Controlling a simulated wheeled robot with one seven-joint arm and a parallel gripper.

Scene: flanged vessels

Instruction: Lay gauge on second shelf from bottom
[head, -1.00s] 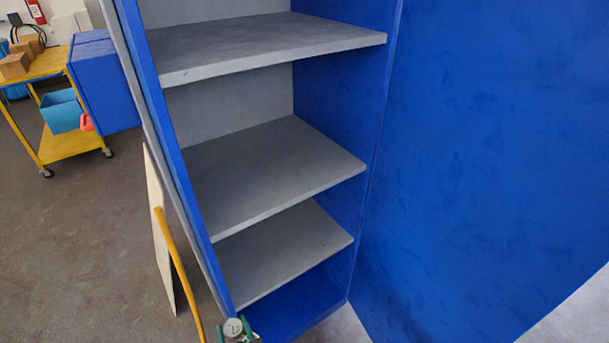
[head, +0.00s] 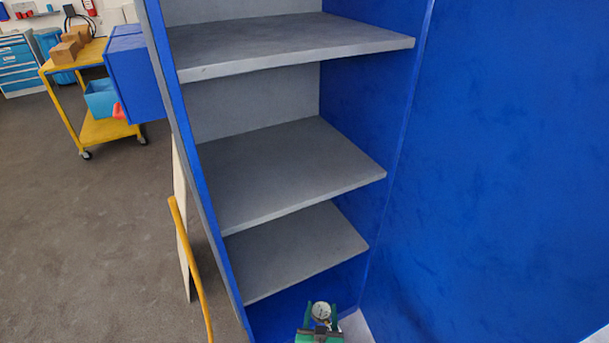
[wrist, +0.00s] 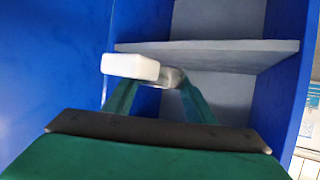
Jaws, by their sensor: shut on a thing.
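My gripper (head: 321,322) shows at the bottom of the head view, with green fingers shut on the gauge (head: 321,310). The gauge has a round pale face, turned up toward the head camera. In the wrist view the gauge (wrist: 132,67) shows as a white block with a metallic part between the fingertips. The blue cabinet is open. Its lowest grey shelf (head: 295,255) and the grey shelf above that (head: 290,172) are both bare. The gripper and gauge are low in the picture, in front of the cabinet's bottom, apart from the shelves.
A higher grey shelf (head: 290,45) is also bare where visible. A large blue door or panel (head: 500,170) fills the right side. A yellow-handled tool (head: 190,265) and a pale board (head: 181,220) lean by the cabinet's left side. A yellow cart (head: 105,128) stands far left.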

